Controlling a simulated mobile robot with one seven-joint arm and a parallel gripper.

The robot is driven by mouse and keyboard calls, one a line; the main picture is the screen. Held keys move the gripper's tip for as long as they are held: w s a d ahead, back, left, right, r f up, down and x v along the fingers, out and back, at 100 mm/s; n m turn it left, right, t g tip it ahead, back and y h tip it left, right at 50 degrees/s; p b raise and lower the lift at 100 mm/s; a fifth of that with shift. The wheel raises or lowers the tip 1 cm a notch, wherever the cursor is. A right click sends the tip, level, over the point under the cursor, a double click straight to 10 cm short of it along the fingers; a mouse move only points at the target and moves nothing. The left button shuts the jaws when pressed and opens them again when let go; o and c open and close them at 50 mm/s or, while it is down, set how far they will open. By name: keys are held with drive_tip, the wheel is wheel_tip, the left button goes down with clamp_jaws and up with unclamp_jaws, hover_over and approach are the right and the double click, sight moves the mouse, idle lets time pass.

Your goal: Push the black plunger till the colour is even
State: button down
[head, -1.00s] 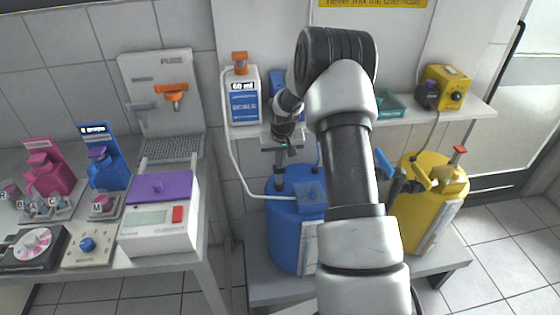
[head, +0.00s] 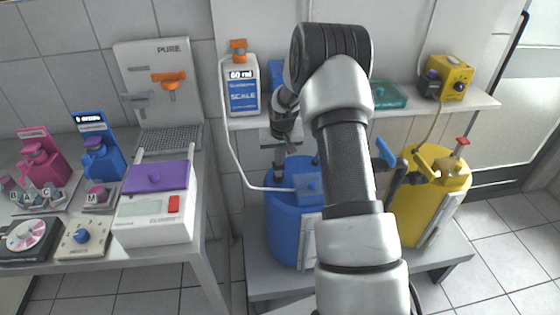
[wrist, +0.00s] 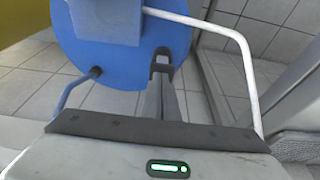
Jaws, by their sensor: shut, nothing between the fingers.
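My gripper (head: 279,178) points down over the lid of the blue barrel (head: 284,225), partly behind my own arm. In the wrist view its shut, dark fingertips (wrist: 161,66) appear over the barrel's blue lid (wrist: 172,38), with nothing seen between them. I cannot tell whether they touch it. A blue block (wrist: 105,20) sits on the lid. A small black knob (wrist: 95,72) is at the end of a thin blue bar, left of the fingers. I cannot tell for sure which part is the black plunger. The liquid's colour does not show.
A white tube (head: 232,160) loops from the 60 ml bottle (head: 241,97) to the blue barrel. The yellow barrel (head: 432,200) stands right of my arm, with a blue lever (head: 386,153). A bench at left holds a purple-lidded box (head: 155,205) and dispensers. A shelf edge runs above the barrels.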

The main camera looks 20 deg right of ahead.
drive_tip(key=v, duration=1.1)
drive_tip(key=shift+w+r, duration=0.2)
drive_tip(key=shift+r, duration=0.3)
drive_tip(key=shift+w+d, duration=0.1)
wheel_tip(320, 180, up, 5)
drive_tip(key=b, duration=0.5)
drive_tip(key=shift+f, duration=0.1)
drive_tip(key=x, duration=0.4)
drive_tip(key=b+x, duration=0.1)
drive_tip(key=x, duration=0.3)
drive_tip(key=b+x, duration=0.1)
drive_tip(key=x, duration=0.3)
drive_tip(key=shift+s+f, duration=0.3)
drive_tip(key=shift+s, duration=0.05)
drive_tip(key=shift+f+b, duration=0.3)
drive_tip(key=shift+f, duration=0.5)
